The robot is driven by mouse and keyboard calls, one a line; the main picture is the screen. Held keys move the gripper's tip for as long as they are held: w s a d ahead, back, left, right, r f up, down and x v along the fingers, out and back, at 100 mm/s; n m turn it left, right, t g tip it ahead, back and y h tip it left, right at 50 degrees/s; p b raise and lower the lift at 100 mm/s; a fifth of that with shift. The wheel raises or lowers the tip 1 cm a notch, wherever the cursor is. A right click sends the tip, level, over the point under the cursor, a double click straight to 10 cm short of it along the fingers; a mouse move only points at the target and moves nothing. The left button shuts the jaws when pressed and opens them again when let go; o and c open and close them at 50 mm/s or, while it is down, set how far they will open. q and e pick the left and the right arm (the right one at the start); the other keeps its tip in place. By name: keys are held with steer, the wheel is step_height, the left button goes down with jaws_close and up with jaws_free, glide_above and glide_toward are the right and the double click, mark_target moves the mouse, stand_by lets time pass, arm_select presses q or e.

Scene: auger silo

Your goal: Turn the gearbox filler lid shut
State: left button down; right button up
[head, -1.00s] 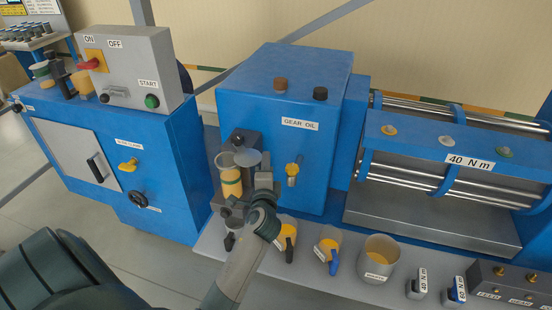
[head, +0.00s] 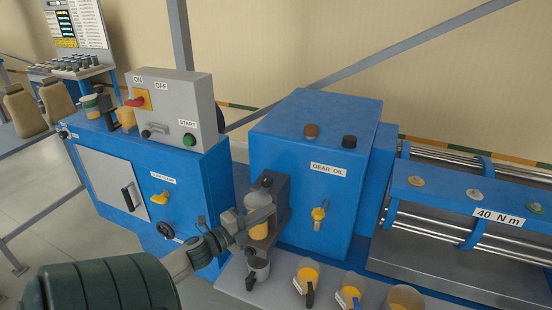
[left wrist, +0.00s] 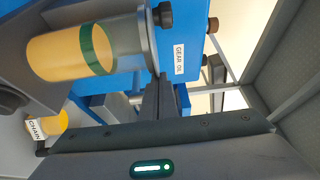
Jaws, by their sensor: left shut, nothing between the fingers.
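The amber-filled filler cup (head: 258,231) stands on a dark bracket (head: 282,203) at the left front of the blue GEAR OIL gearbox (head: 310,190). In the left wrist view the clear cup (left wrist: 45,57) shows large, with a green band, its open-looking end towards a black knob (left wrist: 165,14). My left gripper (head: 262,207) is shut and empty, lying across the upper part of the cup in the head view. Its dark fingers (left wrist: 160,97) are together beside the cup in the left wrist view. The gripper hides the lid area; I cannot tell the lid's angle or any contact. My right gripper is out of view.
A brown cap (head: 311,131) and a black cap (head: 349,141) sit on the gearbox top. A yellow tap (head: 319,213) projects from its front. Oil cups (head: 307,282) stand along the front ledge. A blue cabinet (head: 190,180) stands to the left.

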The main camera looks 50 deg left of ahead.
arm_select(q)
steer(key=shift+s+a+m+h, duration=0.4)
steer(key=shift+m+h, duration=0.1)
steer(key=shift+h, duration=0.3)
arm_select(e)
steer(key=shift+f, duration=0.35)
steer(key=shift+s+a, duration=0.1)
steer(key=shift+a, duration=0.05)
